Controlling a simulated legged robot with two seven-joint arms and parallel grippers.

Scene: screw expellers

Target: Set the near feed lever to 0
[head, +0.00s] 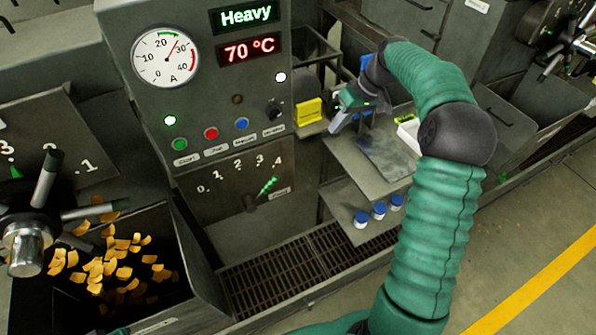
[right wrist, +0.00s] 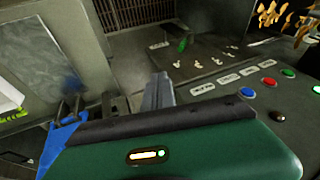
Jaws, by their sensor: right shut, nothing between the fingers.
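The near feed lever (head: 266,189) has a green handle and sits on the lower grey panel, under the scale 0 to 4. Its handle leans up and to the right, towards the 4 end. In the right wrist view the lever (right wrist: 184,44) shows upside down, beyond the fingers, near the scale numbers. My right gripper (head: 336,122) is to the right of the control box, above and to the right of the lever and apart from it. Its fingers (right wrist: 157,88) are together with nothing between them. My left gripper is not in view.
A yellow box (head: 308,111) is beside the control box, close to my right gripper. Buttons (head: 211,133) and a gauge (head: 166,56) are above the scale. A shelf (head: 345,200) with blue-capped jars is at right. A spoked hub (head: 28,245) and bin of orange flakes (head: 125,270) are at left.

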